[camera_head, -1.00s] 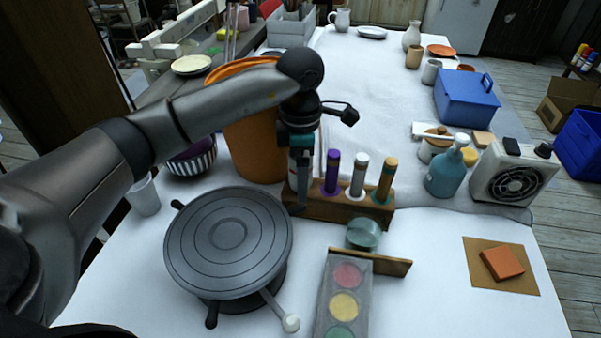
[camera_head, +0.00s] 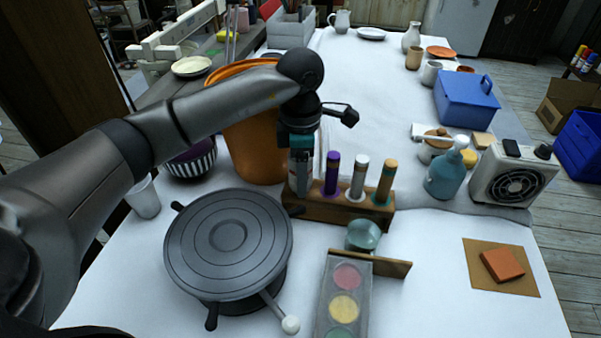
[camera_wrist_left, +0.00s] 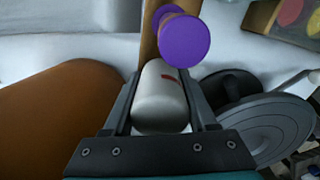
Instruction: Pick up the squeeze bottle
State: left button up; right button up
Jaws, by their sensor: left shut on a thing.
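My left gripper (camera_head: 300,196) is at the left end of the wooden rack (camera_head: 340,210), beside the orange pot. In the left wrist view its two fingers (camera_wrist_left: 162,100) are shut on a pale cylinder with a red mark, which looks like the squeeze bottle (camera_wrist_left: 160,90). In the head view the gripper mostly hides this bottle, and I cannot tell whether its base is clear of the rack. A purple-topped tube (camera_head: 332,172), a white-topped one (camera_head: 359,176) and an orange-topped one (camera_head: 385,180) stand in the rack to its right. My right gripper is not in view.
A large orange pot (camera_head: 255,145) stands close to the left of the gripper. A dark turntable (camera_head: 229,240) is in front of it. A paint palette (camera_head: 343,290), a teal pump bottle (camera_head: 445,174) and a small fan (camera_head: 512,174) are to the right.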

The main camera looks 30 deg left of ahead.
pick_arm(q)
notch_tip(320, 180, up, 9)
jog(key=shift+f+p, duration=0.2)
jog(key=shift+p, duration=0.95)
jog(key=shift+r, duration=0.65)
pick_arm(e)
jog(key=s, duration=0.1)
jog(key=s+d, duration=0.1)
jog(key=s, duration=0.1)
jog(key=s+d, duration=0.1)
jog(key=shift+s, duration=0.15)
